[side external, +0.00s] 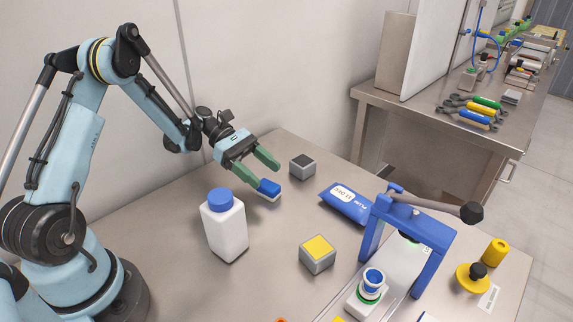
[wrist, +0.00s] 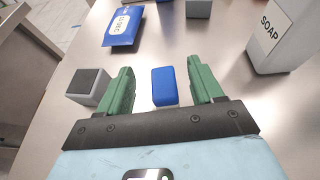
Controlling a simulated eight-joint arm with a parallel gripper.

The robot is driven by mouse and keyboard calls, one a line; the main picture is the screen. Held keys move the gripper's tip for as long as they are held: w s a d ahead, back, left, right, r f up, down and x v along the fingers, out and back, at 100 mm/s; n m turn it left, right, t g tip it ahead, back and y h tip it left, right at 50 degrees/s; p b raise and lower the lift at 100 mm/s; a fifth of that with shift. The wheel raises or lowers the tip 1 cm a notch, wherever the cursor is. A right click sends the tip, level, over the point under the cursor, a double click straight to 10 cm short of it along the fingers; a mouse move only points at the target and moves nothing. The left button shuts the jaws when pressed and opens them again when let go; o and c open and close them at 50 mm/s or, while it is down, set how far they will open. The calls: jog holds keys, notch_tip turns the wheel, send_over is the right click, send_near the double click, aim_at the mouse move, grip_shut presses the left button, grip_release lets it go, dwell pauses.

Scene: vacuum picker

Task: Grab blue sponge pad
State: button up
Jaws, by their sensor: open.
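The blue sponge pad (side external: 269,188) is a small block with a blue top and a pale lower layer, on the metal table. In the wrist view the pad (wrist: 164,86) lies between the two green fingers, with a gap on both sides. My gripper (side external: 261,171) is open, its fingers pointing down toward the table around the pad. It also shows in the wrist view (wrist: 162,82). In the side view one finger overlaps the pad's near edge, and whether they touch cannot be told.
A white soap bottle (side external: 226,230) with a blue cap stands left of the pad. A grey block with a dark top (side external: 302,167) is close by. A blue packet (side external: 346,204), a yellow-topped block (side external: 317,258) and a blue press frame (side external: 432,232) stand to the right.

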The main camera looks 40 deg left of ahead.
aim_at(265, 183)
jog(key=f, duration=0.1)
jog(key=d+f, duration=0.1)
jog(key=f, duration=0.1)
jog(key=shift+w+d+f, duration=0.15)
jog(key=shift+d+f, duration=0.1)
jog(key=shift+d, duration=0.05)
jog(key=shift+w+d+f, duration=0.1)
jog(key=shift+d+f, duration=0.1)
jog(key=shift+d, duration=0.4)
jog(key=shift+c, duration=0.3)
jog(key=c, duration=1)
